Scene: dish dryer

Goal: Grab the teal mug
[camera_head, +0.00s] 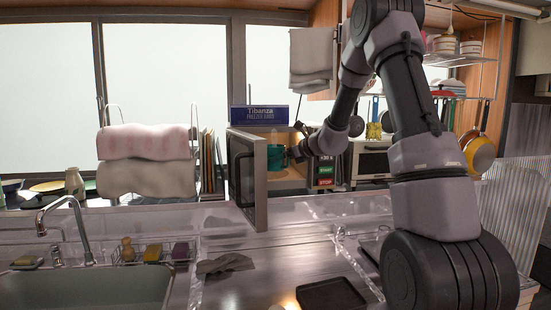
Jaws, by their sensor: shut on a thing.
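The teal mug (275,158) is at the mouth of the open microwave (287,184), close to the door's edge. My arm reaches in from the right, and my gripper (292,153) is at the mug's right side, shut on it. The fingers are small and dark here, so their exact hold on the mug is hard to make out. Part of the mug's right side is hidden by the gripper. I cannot tell whether the mug touches the microwave floor.
The microwave door (247,178) stands open toward me, just left of the mug. A blue freezer-bag box (259,115) sits on top. A sink (90,285) is at lower left. A grey cloth (224,264) and black tray (331,295) lie on the counter.

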